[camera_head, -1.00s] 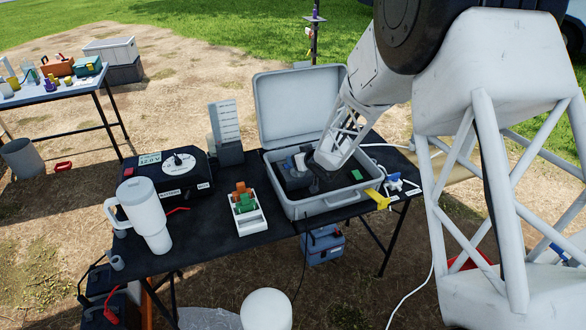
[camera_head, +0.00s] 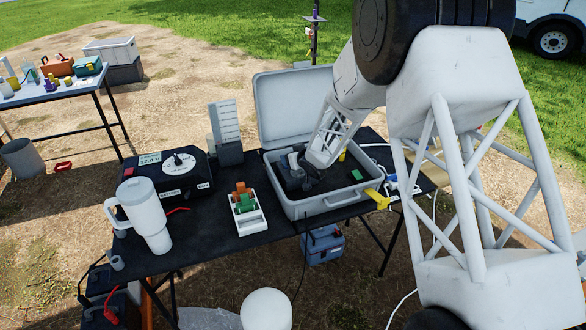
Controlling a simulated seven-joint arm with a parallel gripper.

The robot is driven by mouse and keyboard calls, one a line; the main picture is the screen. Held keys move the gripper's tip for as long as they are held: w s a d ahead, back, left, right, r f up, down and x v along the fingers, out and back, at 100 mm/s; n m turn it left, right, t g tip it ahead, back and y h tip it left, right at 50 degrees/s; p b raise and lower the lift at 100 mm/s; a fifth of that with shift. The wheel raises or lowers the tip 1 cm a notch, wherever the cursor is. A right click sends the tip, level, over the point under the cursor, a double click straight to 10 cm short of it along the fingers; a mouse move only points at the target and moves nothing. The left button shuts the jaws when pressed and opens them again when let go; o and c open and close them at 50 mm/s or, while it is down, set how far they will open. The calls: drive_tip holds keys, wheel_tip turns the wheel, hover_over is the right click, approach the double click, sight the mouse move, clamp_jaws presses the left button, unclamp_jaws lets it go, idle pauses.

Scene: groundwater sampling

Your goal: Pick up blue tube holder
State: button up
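No blue tube holder can be made out for certain. A small blue and white item (camera_head: 391,183) lies on the black table's right end, partly behind my arm. A bluish-grey piece (camera_head: 284,164) shows inside the open grey case (camera_head: 330,205), close to my gripper. My gripper (camera_head: 306,180) reaches down into the case, over its dark interior. Its fingers are dark and small against the dark lining, so I cannot tell their opening or whether they touch anything. My arm hides part of the case's back right.
A white tray with orange and green pieces (camera_head: 246,222) stands left of the case. A white mug (camera_head: 143,212), a black dial box (camera_head: 175,178) and a grey stepped rack (camera_head: 225,135) stand further left. The case's raised lid (camera_head: 285,100) is behind. A yellow item (camera_head: 377,198) is at its right.

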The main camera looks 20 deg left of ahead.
clamp_jaws()
idle(0.4)
drive_tip(key=shift+r, duration=0.15)
drive_tip(key=shift+r, duration=4.9)
